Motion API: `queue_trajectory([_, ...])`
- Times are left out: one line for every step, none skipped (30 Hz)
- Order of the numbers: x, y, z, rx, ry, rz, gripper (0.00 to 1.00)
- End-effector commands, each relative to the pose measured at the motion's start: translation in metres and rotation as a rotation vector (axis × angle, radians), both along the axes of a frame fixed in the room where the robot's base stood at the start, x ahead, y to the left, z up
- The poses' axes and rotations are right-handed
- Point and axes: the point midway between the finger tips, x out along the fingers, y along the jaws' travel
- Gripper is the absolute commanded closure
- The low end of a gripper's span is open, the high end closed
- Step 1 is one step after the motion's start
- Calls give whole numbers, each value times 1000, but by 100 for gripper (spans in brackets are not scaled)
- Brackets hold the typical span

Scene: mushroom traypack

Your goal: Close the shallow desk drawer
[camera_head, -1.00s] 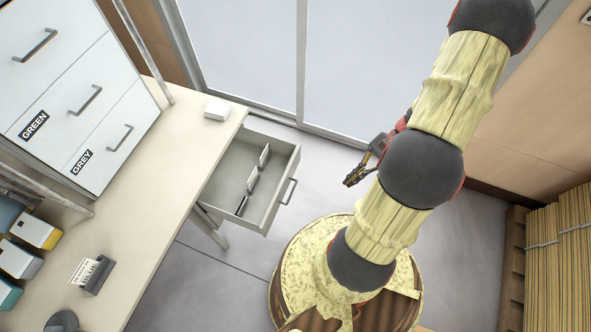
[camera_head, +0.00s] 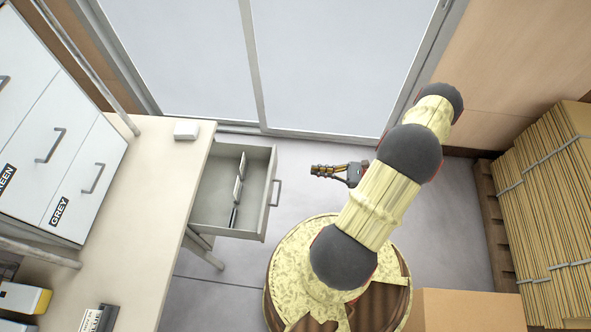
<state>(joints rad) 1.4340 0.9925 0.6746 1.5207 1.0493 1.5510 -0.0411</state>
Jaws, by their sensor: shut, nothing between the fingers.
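The shallow desk drawer (camera_head: 252,224) stands pulled out from the right side of the desk (camera_head: 150,205). It is pale grey, with a bar handle (camera_head: 275,193) on its front. Inside it are upright dividers and a small dark object that I cannot make out. My gripper (camera_head: 314,171) is shut and empty. It points left, to the right of the drawer front and slightly above the handle in the picture, apart from both.
A small white box (camera_head: 187,131) sits on the desk near the drawer. White drawer cabinets with GREEN and GREY labels (camera_head: 59,211) stand at the left. A cardboard box (camera_head: 465,308) and strapped stacked boards (camera_head: 550,190) are at the right. Floor between gripper and drawer looks clear.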

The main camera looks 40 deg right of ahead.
Motion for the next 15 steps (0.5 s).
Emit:
queue_trajectory([4,5,-1,1,1,3,100])
queue_trajectory([7,7,-1,2,1,4,100])
queue_trajectory([12,11,-1,2,3,6,100])
queue_trajectory([16,15,-2,2,3,6,100])
queue_trajectory([20,18,-2,2,3,7,100])
queue_trajectory([27,23,-2,1,3,8,100])
queue_trajectory([31,27,-2,0,3,7,100])
queue_trajectory([36,31,-2,0,4,8,100])
queue_trajectory([42,35,-2,0,4,8,100])
queue_trajectory([47,39,-2,0,3,9,100])
queue_trajectory([52,43,-2,0,4,8,100])
queue_trajectory([58,48,-2,-1,3,9,100])
queue_trajectory([62,51,-2,-1,3,8,100])
queue_trajectory([67,55,-2,0,4,9,100])
queue_trajectory([73,59,-2,0,4,8,100])
